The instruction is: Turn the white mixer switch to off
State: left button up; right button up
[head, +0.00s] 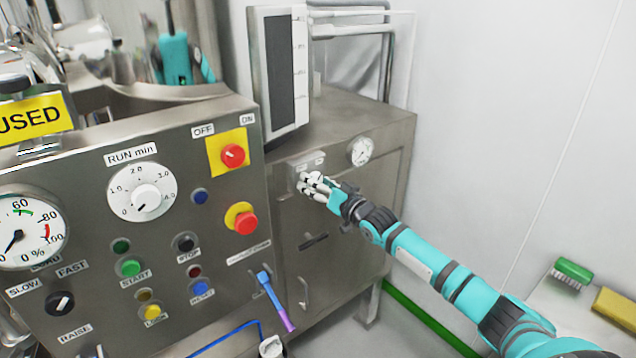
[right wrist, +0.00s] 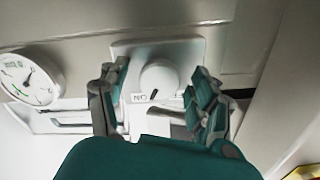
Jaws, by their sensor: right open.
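The white mixer switch (head: 297,168) is on the front of the steel cabinet at the right, partly hidden by my right gripper in the head view. In the right wrist view its round white knob (right wrist: 158,78) sits on a pale plate. A small ON label shows beside it, upside down, and a dark mark is on the knob's lower edge. My right gripper (head: 314,186) is open, one finger on each side of the knob (right wrist: 157,88). I cannot tell whether the fingers touch it. My left gripper is not clearly visible.
A gauge (head: 360,151) is right of the switch. The left panel carries a red OFF/ON knob (head: 233,155), a red mushroom button (head: 245,223) and a RUN min dial (head: 146,198). A blue-purple handle (head: 274,300) sticks out below. A green brush (head: 572,273) lies at the lower right.

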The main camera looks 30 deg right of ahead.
jog(key=shift+c, duration=0.4)
jog(key=c, duration=1.1)
jog(key=shift+n, duration=0.3)
jog(key=n+b, duration=0.1)
jog(key=n, duration=1)
jog(key=shift+d+b, duration=0.1)
jog(key=shift+b, duration=0.25)
jog(key=shift+n, duration=0.3)
